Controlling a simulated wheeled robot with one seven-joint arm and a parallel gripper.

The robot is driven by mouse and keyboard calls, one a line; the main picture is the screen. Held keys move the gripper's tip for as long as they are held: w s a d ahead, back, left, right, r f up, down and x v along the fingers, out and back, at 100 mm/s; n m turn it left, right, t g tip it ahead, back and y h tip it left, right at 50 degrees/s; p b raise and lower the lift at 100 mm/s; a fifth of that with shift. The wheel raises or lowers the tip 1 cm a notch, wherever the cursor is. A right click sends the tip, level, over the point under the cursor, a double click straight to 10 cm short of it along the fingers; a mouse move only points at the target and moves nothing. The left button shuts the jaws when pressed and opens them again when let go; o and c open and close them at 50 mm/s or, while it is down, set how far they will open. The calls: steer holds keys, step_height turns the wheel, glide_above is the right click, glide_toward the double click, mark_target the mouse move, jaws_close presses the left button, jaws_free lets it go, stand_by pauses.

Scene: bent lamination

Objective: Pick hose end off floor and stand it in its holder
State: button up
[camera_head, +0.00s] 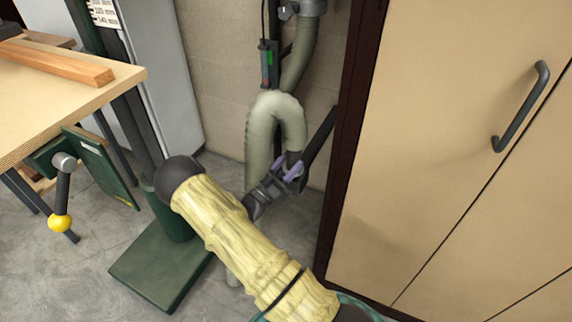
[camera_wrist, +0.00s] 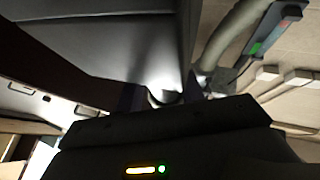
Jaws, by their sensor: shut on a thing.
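The grey-green ribbed hose (camera_head: 262,125) arches over in a loop near the wall, and its end comes down to my gripper. My gripper (camera_head: 292,171), with purple fingertips, is shut on the dark hose end (camera_head: 294,157), held above the floor. A dark, flat bar (camera_head: 321,136) slants up and right from the grip; it looks like part of the hose end's nozzle. In the wrist view, a large dark grey surface (camera_wrist: 100,40) fills the upper left, very close. I cannot clearly make out the holder.
A dark switch box (camera_head: 267,62) with a green button hangs on the wall, left of an upright pipe (camera_head: 301,48). A tan cabinet (camera_head: 430,150) with a dark frame stands close right. A workbench (camera_head: 75,90) and green machine foot (camera_head: 160,268) are at left.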

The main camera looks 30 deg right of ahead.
mark_target(289, 146)
steer(key=shift+f, duration=0.4)
steer(key=o, duration=1)
steer(key=shift+c, duration=0.2)
steer(key=shift+r, duration=0.1)
step_height(289, 146, up, 10)
steer(key=p, duration=0.3)
